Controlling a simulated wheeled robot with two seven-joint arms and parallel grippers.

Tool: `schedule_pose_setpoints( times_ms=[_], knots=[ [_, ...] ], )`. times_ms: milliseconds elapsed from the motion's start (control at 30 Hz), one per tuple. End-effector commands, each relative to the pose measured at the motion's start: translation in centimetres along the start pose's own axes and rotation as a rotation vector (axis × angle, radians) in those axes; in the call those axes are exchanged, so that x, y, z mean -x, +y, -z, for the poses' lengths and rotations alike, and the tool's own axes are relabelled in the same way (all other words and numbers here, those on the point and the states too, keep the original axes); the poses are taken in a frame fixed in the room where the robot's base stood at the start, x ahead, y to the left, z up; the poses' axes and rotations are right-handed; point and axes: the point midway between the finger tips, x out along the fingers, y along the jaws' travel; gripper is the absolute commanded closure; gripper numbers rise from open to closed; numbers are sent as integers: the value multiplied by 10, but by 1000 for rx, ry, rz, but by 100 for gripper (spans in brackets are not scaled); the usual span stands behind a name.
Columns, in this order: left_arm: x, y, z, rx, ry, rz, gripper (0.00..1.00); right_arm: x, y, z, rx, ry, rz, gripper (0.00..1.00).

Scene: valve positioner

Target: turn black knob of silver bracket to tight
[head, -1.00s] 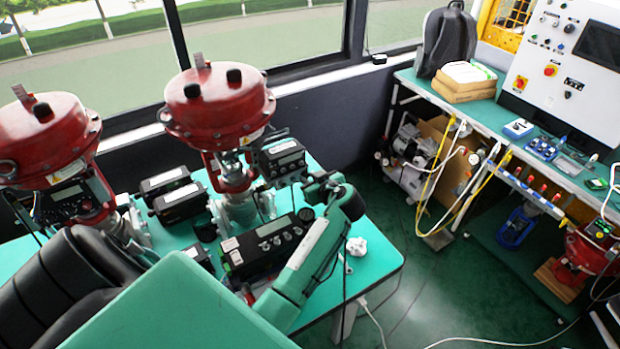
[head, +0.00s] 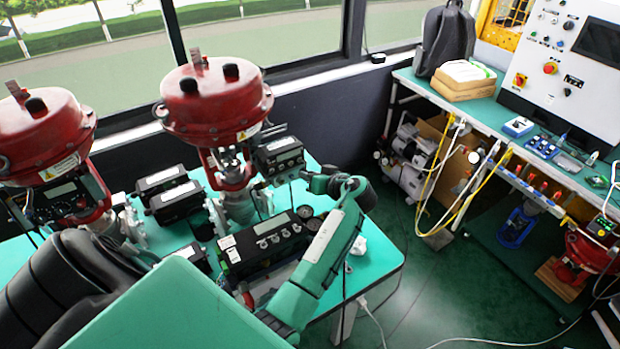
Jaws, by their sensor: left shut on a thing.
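My left gripper (head: 305,176) is at the right side of the small black positioner box (head: 280,158), beside the middle red-topped valve (head: 217,100). Its fingers are small and dark here, shut on what appears to be the black knob. The knob itself is covered by the fingers and cannot be made out. The silver bracket is not clear; grey metal valve parts (head: 238,205) show left of the gripper. My right gripper is not in view.
A larger black positioner (head: 268,243) with dials lies on the green table (head: 385,262) below my left wrist. Two black boxes (head: 178,200) stand left of the valve. Another red valve (head: 42,135) is at far left. Open floor lies right of the table.

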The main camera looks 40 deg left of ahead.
Motion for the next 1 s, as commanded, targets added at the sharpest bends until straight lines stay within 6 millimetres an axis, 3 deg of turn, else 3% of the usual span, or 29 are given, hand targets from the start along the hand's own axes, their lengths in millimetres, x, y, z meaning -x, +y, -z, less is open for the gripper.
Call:
schedule_pose_setpoints(
  times_ms=[333,867,900,1000],
  knots=[
    [-1,2,1,-134,3,57,100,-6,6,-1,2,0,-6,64],
    [0,2,2,-156,5,66,100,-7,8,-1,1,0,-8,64],
    [0,2,2,-156,4,66,71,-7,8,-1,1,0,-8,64],
    [0,2,2,-156,4,66,69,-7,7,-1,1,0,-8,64]
  ],
)
